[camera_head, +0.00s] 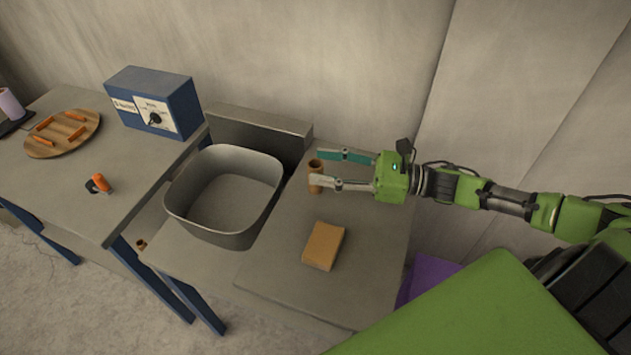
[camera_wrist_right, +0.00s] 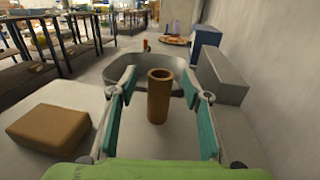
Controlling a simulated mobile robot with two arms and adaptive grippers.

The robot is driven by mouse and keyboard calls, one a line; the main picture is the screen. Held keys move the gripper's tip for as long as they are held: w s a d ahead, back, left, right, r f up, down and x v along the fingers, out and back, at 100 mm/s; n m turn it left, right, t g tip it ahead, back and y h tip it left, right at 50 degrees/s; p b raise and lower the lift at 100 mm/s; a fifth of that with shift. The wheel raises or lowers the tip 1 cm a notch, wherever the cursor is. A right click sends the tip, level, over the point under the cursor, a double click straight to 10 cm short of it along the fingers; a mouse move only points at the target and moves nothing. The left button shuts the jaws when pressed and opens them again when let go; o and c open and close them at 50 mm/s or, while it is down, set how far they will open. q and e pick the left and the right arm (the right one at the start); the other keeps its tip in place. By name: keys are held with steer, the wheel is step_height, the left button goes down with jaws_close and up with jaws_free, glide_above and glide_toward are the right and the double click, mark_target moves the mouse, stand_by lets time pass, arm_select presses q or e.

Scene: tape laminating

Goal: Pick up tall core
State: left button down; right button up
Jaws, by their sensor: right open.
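The tall core (camera_head: 315,178) is a brown hollow tube standing upright on the grey table, beyond the grey bin's right side. In the right wrist view the tall core (camera_wrist_right: 159,97) stands between the two teal-padded fingers, with a gap on each side. My right gripper (camera_head: 328,169) is open, its fingertips reaching to either side of the core; it also shows in the right wrist view (camera_wrist_right: 160,90). Part of the core is covered by the near finger in the head view. My left gripper is not in view.
A brown block (camera_head: 323,245) lies on the table in front of the core. A grey bin (camera_head: 225,238) stands to the left. Farther left, a blue box with a dial (camera_head: 152,103) and a round wooden board (camera_head: 62,133) with orange pieces are on a workbench. A wall runs behind.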

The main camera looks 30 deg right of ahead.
mark_target(314, 165)
steer(key=shift+x, duration=1.3)
steer(key=c, duration=1)
